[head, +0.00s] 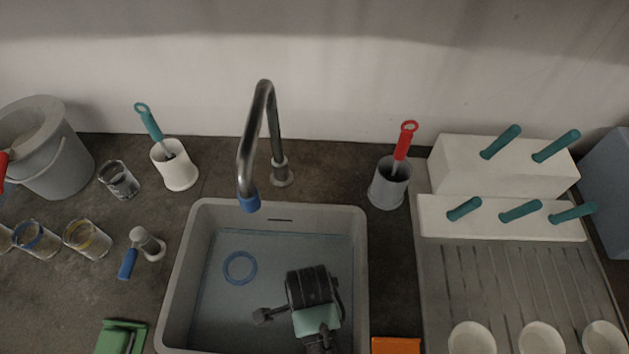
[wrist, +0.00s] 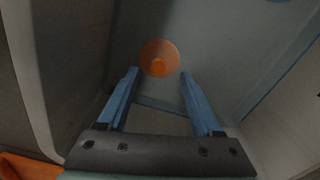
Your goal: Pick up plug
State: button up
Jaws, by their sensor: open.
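The plug (wrist: 158,50) is an orange disc with a small raised knob on its near side. In the wrist view it lies at the floor of the grey sink (head: 360,250). My gripper (wrist: 160,74) is open and empty, its two blue fingers pointing at the plug. The plug appears just beyond the fingertips, between their lines; I cannot tell the exact gap. In the head view my dark wrist is over the right front of the sink, and neither the plug nor the fingers can be made out there.
The sink walls stand close around my gripper. A blue ring (head: 240,268) lies in the sink's left part. The tap (head: 262,120) arches over the back. An orange item (head: 396,346) lies right of the sink; a drainer (head: 440,290) with white cups stands farther right.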

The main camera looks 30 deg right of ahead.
jog(key=shift+s+d+f+b, duration=0.1)
jog(key=shift+d+f+b, duration=0.1)
jog(key=shift+f, duration=1.2)
jog(key=shift+s+d+f+b, duration=0.1)
jog(key=shift+f+b, duration=0.05)
jog(key=shift+f, duration=1.2)
grip_shut()
